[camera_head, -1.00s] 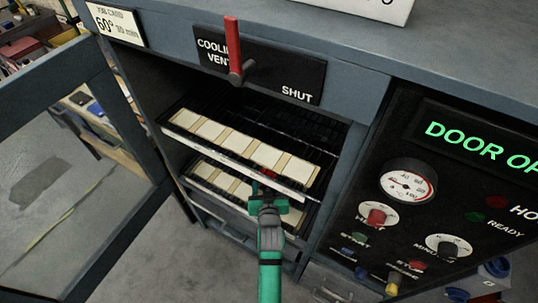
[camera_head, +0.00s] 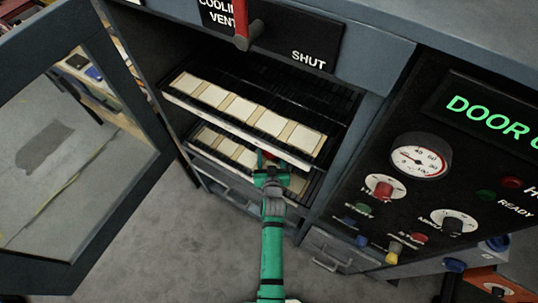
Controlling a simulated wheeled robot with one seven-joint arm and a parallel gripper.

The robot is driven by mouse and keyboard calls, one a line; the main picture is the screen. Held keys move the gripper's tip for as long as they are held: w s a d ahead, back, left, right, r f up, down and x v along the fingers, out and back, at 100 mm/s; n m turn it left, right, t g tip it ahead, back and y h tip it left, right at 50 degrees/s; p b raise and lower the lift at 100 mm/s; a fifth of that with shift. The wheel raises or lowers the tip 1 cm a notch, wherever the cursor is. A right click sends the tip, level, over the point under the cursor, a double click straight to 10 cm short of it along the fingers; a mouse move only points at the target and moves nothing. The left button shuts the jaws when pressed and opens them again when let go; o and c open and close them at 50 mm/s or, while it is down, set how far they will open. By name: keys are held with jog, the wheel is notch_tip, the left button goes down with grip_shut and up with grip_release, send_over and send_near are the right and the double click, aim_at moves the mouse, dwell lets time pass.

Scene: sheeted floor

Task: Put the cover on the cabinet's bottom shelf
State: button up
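The cabinet (camera_head: 385,45) stands open, with its glazed door (camera_head: 40,40) swung out to the left. An upper shelf (camera_head: 240,131) holds a row of several pale square pieces. A lower shelf (camera_head: 215,163) beneath it also carries pale pieces, partly hidden by the upper shelf and my arm. My green gripper (camera_head: 268,170) is at the front of the lower shelf, right of its middle. A small red thing (camera_head: 268,156) shows just beyond its tips; I cannot tell whether it is the cover or whether it is held. The fingers are too small to read.
A red lever (camera_head: 240,20) juts from the vent plate marked SHUT above the opening. A control panel (camera_head: 455,175) with knobs and a gauge is on the right. Grey floor (camera_head: 150,255) is clear between door and cabinet. An orange object (camera_head: 500,285) is at lower right.

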jog(key=shift+w+a+f, duration=0.1)
jog(key=shift+a, duration=0.25)
jog(key=shift+f, duration=0.15)
jog(key=o, duration=1.3)
jog(key=shift+d, duration=0.1)
jog(key=shift+o, duration=0.2)
jog(key=v, duration=1.2)
jog(key=a+f+v, duration=0.1)
jog(key=f+v, duration=0.1)
jog(key=v, duration=1.4)
jog(key=s+a+r, duration=0.2)
jog(key=s+r, duration=1)
jog(key=s, duration=0.3)
jog(key=shift+s+a+r+n+t+y, duration=0.2)
jog(key=shift+a+n+t+y, duration=0.1)
jog(key=shift+t+y, duration=0.1)
